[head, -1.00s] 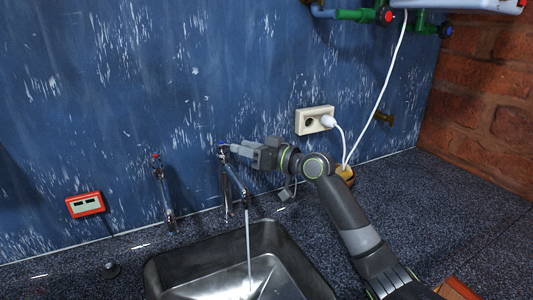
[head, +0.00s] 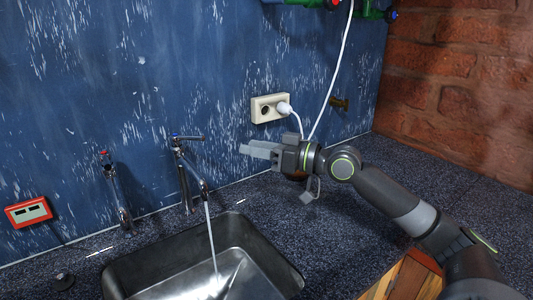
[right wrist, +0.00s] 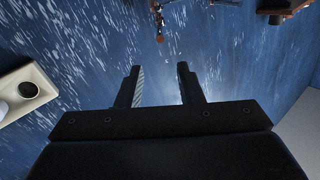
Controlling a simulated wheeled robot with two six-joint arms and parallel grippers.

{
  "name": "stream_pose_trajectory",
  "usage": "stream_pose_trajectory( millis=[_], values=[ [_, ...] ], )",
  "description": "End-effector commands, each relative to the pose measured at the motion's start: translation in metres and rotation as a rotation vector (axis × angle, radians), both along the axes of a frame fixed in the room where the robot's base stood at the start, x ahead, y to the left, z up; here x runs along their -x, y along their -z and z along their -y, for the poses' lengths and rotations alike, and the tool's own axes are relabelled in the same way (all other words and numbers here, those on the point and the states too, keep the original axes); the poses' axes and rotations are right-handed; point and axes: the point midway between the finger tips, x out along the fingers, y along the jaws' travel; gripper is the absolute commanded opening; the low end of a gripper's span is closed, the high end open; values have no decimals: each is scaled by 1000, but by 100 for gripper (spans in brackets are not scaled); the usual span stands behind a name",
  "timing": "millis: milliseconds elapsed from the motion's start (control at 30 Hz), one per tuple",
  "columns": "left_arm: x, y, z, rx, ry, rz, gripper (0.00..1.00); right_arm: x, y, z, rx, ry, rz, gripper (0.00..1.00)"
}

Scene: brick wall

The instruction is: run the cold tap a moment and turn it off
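The cold tap (head: 184,175), with a blue mark on top, stands behind the sink. Its lever (head: 188,138) points right, and a stream of water (head: 211,235) runs from its spout into the metal sink (head: 140,270). My right gripper (head: 243,149) is right of the tap, apart from the lever, with its fingers pointing left. In the right wrist view its two fingers (right wrist: 158,80) are spread with nothing between them. My left gripper is not in view.
A second tap (head: 116,195) with a red mark stands left of the cold one. A wall socket (head: 268,107) with a white plug and cord is above my right gripper. A red box (head: 28,211) is on the wall at left. The speckled counter (head: 345,205) has free room at right.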

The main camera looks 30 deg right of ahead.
Motion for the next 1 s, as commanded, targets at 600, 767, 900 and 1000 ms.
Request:
stream_pose_trajectory(
  millis=[600,767,900,1000],
  values=[
    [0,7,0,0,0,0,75,19,0,13,-1,1,-1,34],
    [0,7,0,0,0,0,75,19,0,13,-1,1,-1,34],
    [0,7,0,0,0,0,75,19,0,13,-1,1,-1,34],
    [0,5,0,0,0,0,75,19,-2,13,-1,1,-1,34]
  ],
)
